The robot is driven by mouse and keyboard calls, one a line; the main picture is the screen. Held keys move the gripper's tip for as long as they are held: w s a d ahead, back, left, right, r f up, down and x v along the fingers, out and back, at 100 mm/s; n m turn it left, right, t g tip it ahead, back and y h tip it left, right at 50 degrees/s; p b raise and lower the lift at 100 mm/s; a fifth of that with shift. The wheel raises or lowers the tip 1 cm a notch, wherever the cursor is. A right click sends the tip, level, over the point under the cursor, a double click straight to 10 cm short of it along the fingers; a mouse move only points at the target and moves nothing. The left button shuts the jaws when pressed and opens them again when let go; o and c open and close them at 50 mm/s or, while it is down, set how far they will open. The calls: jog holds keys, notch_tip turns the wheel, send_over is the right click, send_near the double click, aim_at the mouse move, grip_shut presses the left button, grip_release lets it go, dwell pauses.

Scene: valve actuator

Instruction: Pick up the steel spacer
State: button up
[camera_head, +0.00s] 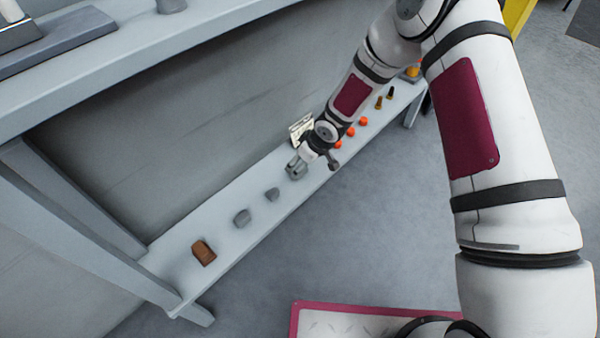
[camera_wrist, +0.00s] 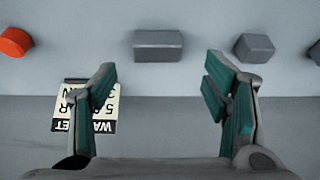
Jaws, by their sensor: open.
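Three grey metal pieces sit on the long low shelf; I cannot tell for sure which is the steel spacer. In the wrist view, a grey rectangular block (camera_wrist: 158,46) lies ahead of my gripper (camera_wrist: 160,82), roughly between the lines of its two fingers. A smaller grey angular piece (camera_wrist: 254,48) is to its right, and a third (camera_wrist: 315,52) is cut by the right edge. The head view shows two grey pieces (camera_head: 242,217) (camera_head: 272,194) left of my gripper (camera_head: 316,163). The fingers are apart, with nothing between them.
A higher bench (camera_head: 140,50) runs alongside.

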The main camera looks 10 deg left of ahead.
jog(key=x, duration=0.1)
jog(key=b+x, duration=0.1)
jog(key=x, duration=0.1)
jog(key=b+x, duration=0.1)
jog(key=shift+d+f, duration=0.25)
jog(key=shift+f, duration=0.05)
jog(key=shift+r, duration=0.1)
jog(key=c, duration=1.5)
jog(key=shift+c, duration=0.2)
jog(key=shift+r, duration=0.1)
